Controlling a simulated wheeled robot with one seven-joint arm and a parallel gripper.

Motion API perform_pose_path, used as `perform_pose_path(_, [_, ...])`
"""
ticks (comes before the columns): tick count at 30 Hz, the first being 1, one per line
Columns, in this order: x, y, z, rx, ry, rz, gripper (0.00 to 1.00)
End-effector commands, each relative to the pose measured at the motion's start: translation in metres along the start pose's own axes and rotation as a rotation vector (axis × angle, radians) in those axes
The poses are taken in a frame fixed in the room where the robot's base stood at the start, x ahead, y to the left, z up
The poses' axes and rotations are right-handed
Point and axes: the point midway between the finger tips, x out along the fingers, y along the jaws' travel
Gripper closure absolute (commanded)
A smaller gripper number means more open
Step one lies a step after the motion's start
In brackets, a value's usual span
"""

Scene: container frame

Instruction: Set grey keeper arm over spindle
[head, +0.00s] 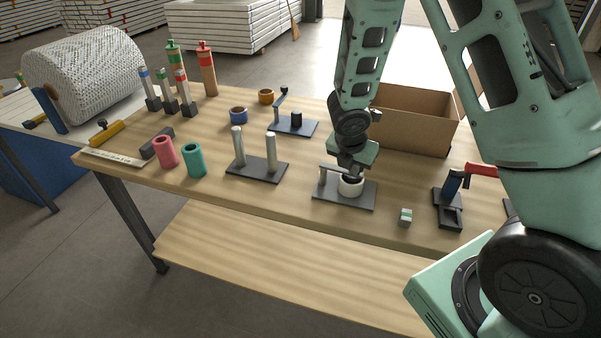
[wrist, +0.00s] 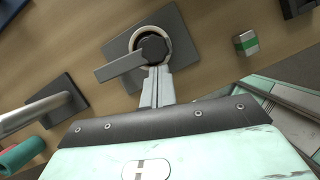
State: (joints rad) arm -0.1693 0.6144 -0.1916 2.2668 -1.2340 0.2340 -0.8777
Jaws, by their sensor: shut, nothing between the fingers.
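The grey keeper arm (wrist: 122,66) reaches from its post over a white ring (head: 351,188), which sits on a dark base plate (head: 331,196). In the wrist view its inner end meets a dark round piece (wrist: 153,48) at the middle of the ring (wrist: 168,43). I cannot tell whether this piece is the arm's knob or the spindle top; the spindle is otherwise hidden. My gripper (head: 350,174) is right above the ring. Its fingers (wrist: 158,70) are shut and empty, with the tips close beside the dark piece; contact is unclear.
A two-post stand (head: 257,170) is at left, and a blue-armed fixture (head: 291,127) behind. A small green-and-white block (head: 405,217) and a red-handled fixture (head: 448,210) are at right. An open cardboard box (head: 415,120) stands behind. Bare wood lies between them.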

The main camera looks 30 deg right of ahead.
Motion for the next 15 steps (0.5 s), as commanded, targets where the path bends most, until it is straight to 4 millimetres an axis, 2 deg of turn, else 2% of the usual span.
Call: perform_pose_path(15, [0.0044,-0.0016,0.0111,0.008,0.000,-0.003,1.00])
